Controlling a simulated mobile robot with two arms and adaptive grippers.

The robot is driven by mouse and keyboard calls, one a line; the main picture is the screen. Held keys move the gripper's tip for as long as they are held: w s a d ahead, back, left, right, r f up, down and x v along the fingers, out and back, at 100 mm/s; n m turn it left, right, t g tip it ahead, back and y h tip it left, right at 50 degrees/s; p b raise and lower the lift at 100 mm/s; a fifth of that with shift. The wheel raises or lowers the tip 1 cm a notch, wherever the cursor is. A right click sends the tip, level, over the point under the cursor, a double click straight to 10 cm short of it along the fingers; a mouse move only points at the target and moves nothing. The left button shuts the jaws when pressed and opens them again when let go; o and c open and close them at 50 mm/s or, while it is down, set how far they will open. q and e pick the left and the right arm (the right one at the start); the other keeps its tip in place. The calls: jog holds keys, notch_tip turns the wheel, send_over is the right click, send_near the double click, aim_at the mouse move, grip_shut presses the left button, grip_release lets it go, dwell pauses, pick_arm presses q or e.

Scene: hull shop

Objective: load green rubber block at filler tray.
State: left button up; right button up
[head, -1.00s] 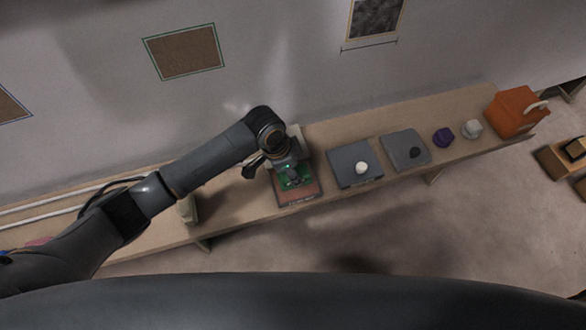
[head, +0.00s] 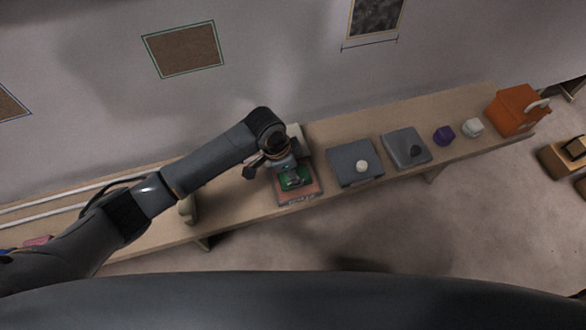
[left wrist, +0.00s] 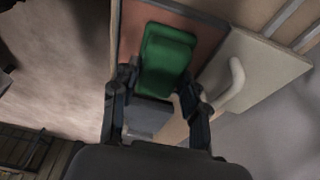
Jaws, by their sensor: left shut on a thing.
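The green rubber block (head: 296,184) is at the reddish-brown tray (head: 306,199) on the long wooden bench, over its surface. In the left wrist view the green block (left wrist: 167,55) sits between the two dark fingertips, in front of the tray's reddish-brown face (left wrist: 204,33). My left gripper (head: 291,176) points down at the tray and is shut on the green block. I cannot tell whether the block touches the tray. My right gripper is not in view.
To the right along the bench are a grey tray with a white piece (head: 361,166), another grey tray with a dark piece (head: 415,151), a purple piece (head: 444,135), a whitish piece (head: 473,127) and an orange box (head: 515,110). A pale board with a handle (left wrist: 252,66) adjoins the reddish-brown tray.

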pick_arm(q)
jog(key=shift+s+f+p, duration=0.1)
jog(key=shift+p, duration=0.25)
dwell(1.5)
notch_tip(320, 180, up, 7)
jog(key=p, duration=0.8)
dwell(0.4)
dwell(0.4)
